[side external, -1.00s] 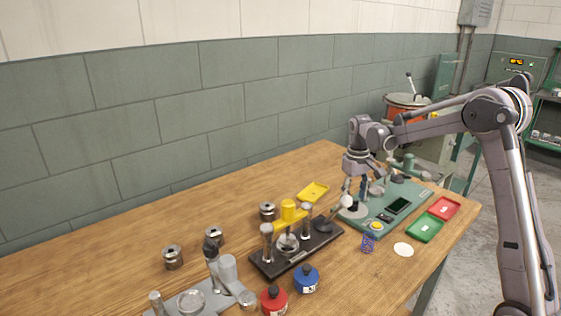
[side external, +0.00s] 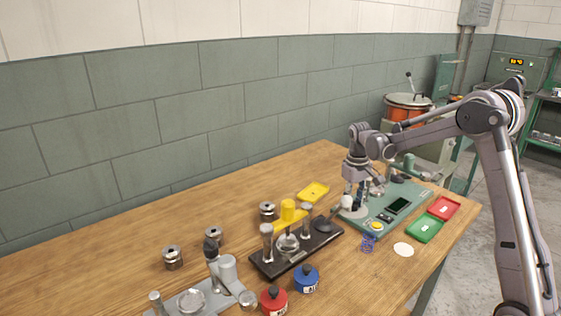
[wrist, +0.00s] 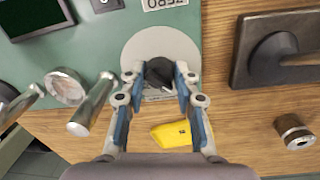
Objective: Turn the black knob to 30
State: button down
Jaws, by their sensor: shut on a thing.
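The black knob (wrist: 160,72) sits on a round pale dial plate (wrist: 138,46) on the green coiler base (wrist: 90,50). In the wrist view my gripper (wrist: 157,80) has its blue-padded fingers on either side of the knob, shut on it. A light pointer mark shows on the knob, but the dial's numbers are hidden or too small to read. In the side view my gripper (side external: 352,200) points down over the dial plate (side external: 354,212), and its fingers hide the knob.
Metal posts (wrist: 92,106) stand close to my gripper on the coiler base. A black fixture with a yellow part (side external: 289,212) stands beside the base. Yellow (side external: 314,192), green (side external: 425,228) and red (side external: 444,207) trays lie around it.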

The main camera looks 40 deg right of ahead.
jog(key=shift+m, duration=0.3)
jog(key=m, duration=0.3)
jog(key=shift+w+m, duration=0.1)
jog(key=shift+m, duration=0.2)
jog(key=shift+a+m, duration=0.1)
jog(key=shift+m, duration=2.1)
jog(key=c, duration=1)
grip_release()
jog(key=r, duration=1.2)
jog(key=shift+w+a, duration=0.2)
jog(key=shift+w, duration=0.15)
